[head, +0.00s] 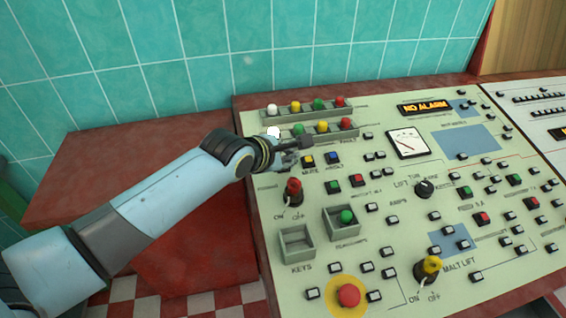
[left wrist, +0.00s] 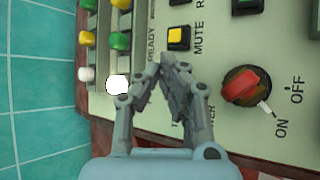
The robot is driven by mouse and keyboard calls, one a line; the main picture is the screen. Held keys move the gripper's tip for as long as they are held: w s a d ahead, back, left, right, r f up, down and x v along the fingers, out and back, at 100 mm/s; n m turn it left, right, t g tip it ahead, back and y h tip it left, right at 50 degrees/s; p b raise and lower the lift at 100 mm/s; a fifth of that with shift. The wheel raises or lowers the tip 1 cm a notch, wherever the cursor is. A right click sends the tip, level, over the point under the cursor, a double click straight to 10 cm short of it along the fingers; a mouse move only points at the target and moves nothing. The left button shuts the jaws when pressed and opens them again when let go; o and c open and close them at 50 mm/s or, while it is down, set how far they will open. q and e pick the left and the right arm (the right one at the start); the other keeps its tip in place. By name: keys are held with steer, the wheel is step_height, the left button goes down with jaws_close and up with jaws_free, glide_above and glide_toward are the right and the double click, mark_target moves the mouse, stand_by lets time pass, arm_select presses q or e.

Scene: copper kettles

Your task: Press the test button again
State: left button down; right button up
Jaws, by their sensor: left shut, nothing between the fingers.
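My left gripper (head: 304,143) reaches in from the left over the upper left part of the cream control panel (head: 290,222). Its fingers are shut with nothing between them. In the left wrist view the closed fingers (left wrist: 172,68) lie just below the yellow mute button (left wrist: 180,36). The mute button also shows in the head view (head: 308,161), just below the gripper. I cannot make out the test button; the fingers cover the panel there, and a label starting with T is partly hidden. Whether the fingertips touch the panel cannot be told.
A glowing white lamp (head: 273,131) is beside the gripper, with green, yellow and red lamps along its row. A blue button (head: 333,157) is to the right. A red rotary switch (head: 293,188) stands up below the gripper. A red mushroom button (head: 348,295) is near the front edge.

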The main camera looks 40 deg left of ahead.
arm_select(q)
steer(key=shift+f, duration=0.1)
steer(key=shift+a+f, duration=0.1)
steer(key=shift+f, duration=0.2)
steer(key=shift+w+f, duration=0.1)
steer(key=shift+f, duration=0.25)
stand_by(0.7)
stand_by(0.3)
steer(key=shift+r+p, duration=0.8)
steer(key=shift+p, duration=0.15)
steer(key=p, duration=0.1)
steer(key=r+p, duration=0.1)
steer(key=r, duration=0.1)
steer(key=shift+s+d+r+p, duration=0.15)
steer(key=shift+s+d+p, duration=0.1)
steer(key=shift+p, duration=0.15)
steer(key=shift+s+d+r+p, duration=0.1)
steer(key=shift+r+p, duration=0.5)
steer(key=shift+r, duration=0.05)
steer(key=shift+s+d+r+p, duration=0.1)
steer(key=shift+r+p, duration=0.5)
